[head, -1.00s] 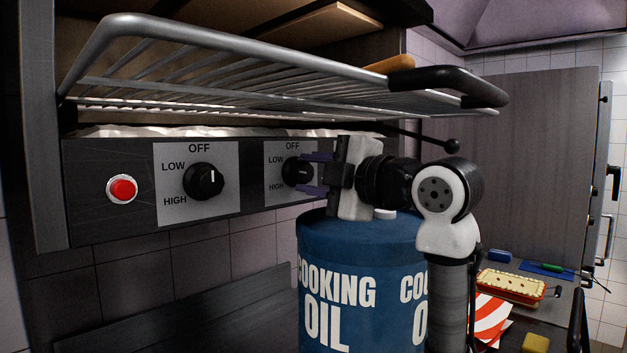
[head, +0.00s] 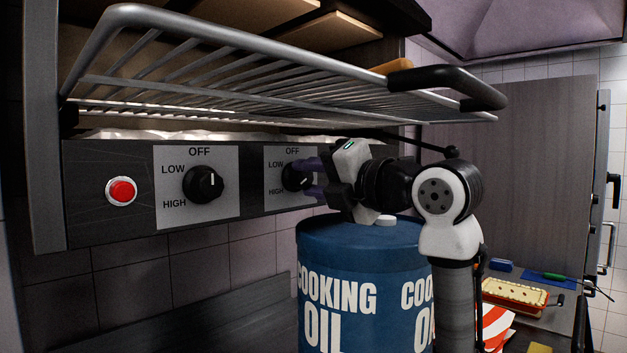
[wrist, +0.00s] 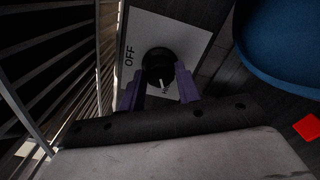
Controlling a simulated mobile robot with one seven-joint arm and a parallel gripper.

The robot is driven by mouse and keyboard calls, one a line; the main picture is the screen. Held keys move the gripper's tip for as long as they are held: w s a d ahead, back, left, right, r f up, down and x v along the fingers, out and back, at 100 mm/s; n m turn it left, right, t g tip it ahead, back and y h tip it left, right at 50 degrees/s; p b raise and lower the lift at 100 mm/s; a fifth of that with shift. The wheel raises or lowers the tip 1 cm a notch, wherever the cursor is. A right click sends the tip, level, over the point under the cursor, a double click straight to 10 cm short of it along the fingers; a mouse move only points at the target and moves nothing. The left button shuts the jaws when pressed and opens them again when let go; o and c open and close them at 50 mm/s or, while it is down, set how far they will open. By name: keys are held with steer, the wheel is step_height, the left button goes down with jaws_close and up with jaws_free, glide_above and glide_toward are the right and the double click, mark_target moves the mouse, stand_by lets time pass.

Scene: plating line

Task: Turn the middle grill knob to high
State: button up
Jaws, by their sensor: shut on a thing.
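The middle grill knob (head: 294,177) is black and round, on a white label plate (head: 270,202) marked OFF, LOW and HIGH. My gripper (head: 309,180) is shut on it, with purple fingers on two sides of the knob. The wrist view also shows the knob (wrist: 158,64) between the fingers (wrist: 160,88), and OFF at its left. A white mark shows on the knob's gripper side, close to partly hidden lettering; I cannot tell the exact setting. My gripper is tilted in roll against the panel.
A left knob (head: 204,185) and red button (head: 121,191) are on the same panel. A wire rack (head: 250,85) with a black handle (head: 450,82) juts out just above my gripper. A blue cooking oil drum (head: 360,270) stands close below it.

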stand_by(0.3)
steer(key=o, duration=1)
steer(key=b+v, duration=0.3)
steer(key=v, duration=1.1)
steer(key=shift+b, duration=0.4)
